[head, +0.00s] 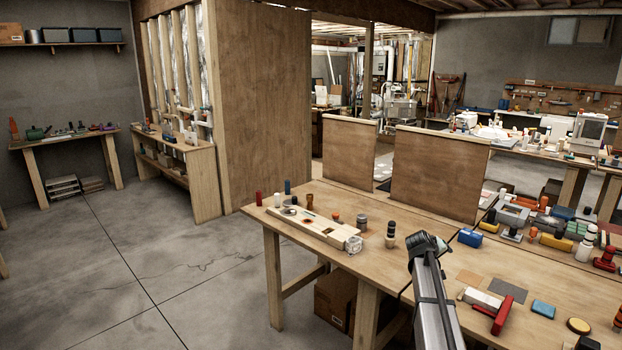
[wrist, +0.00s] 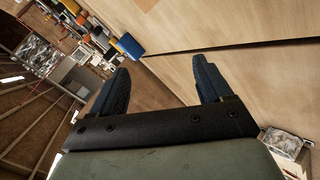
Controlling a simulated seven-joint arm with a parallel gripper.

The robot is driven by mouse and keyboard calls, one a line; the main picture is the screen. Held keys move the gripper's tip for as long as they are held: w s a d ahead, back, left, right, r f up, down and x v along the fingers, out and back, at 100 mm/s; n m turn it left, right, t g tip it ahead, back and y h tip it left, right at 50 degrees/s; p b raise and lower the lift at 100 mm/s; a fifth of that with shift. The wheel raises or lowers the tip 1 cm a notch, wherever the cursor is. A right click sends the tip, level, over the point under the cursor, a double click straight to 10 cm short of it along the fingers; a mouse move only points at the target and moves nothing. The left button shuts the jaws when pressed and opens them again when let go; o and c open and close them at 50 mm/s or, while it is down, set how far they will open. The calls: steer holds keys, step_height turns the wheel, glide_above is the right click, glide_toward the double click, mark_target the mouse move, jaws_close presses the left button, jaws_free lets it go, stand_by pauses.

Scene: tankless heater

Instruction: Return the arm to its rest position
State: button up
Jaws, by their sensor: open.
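My gripper (wrist: 160,92) shows in the wrist view with its two dark fingers spread apart and nothing between them. In the head view my arm reaches up from the bottom edge over the wooden workbench (head: 405,262). Its dark end is near the bench's middle, and the fingers cannot be made out there. In the wrist view the picture is tilted, with the bench top (wrist: 235,75) beyond the fingers and a blue block (wrist: 130,46) past the left finger.
Left of my arm, a wooden board (head: 305,226) with small parts lies on the bench. To the right are a red clamp-like tool (head: 502,315), a blue block (head: 470,237) and many bottles and tools. Upright wooden panels (head: 436,172) stand behind. Open floor lies at left.

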steer(key=w+a+f+n+t+y, duration=0.1)
steer(key=w+a+n+t, duration=0.15)
steer(key=a, duration=0.75)
steer(key=w+a+f+n+t+y, duration=0.1)
steer(key=a+f+n+t, duration=0.15)
steer(key=a, duration=0.65)
steer(key=w+a+f+n+t+y, duration=0.1)
steer(key=w+a+n, duration=0.15)
steer(key=a, duration=0.75)
steer(key=s+a+f+n+y, duration=0.1)
steer(key=s+a+f, duration=0.15)
steer(key=f, duration=0.35)
steer(key=s+d+f+m+g, duration=0.3)
steer(key=s+f+g, duration=0.2)
steer(key=s+f, duration=1)
steer(key=s+d+f+m+g, duration=0.3)
steer(key=s+d+f+g, duration=0.15)
steer(key=s+f, duration=1.05)
steer(key=s+a+f+m+g+y, duration=0.1)
steer(key=s+f+g, duration=0.1)
steer(key=s, duration=1)
steer(key=s+a+f+m+g+y, duration=0.1)
steer(key=s+g, duration=0.4)
steer(key=s, duration=0.8)
steer(key=s+a+f+m+g+y, duration=0.1)
steer(key=s+f+m+g, duration=0.2)
steer(key=s, duration=1)
step_height(320, 180, down, 2)
steer(key=shift+a+y, duration=0.3)
steer(key=shift+y, duration=0.1)
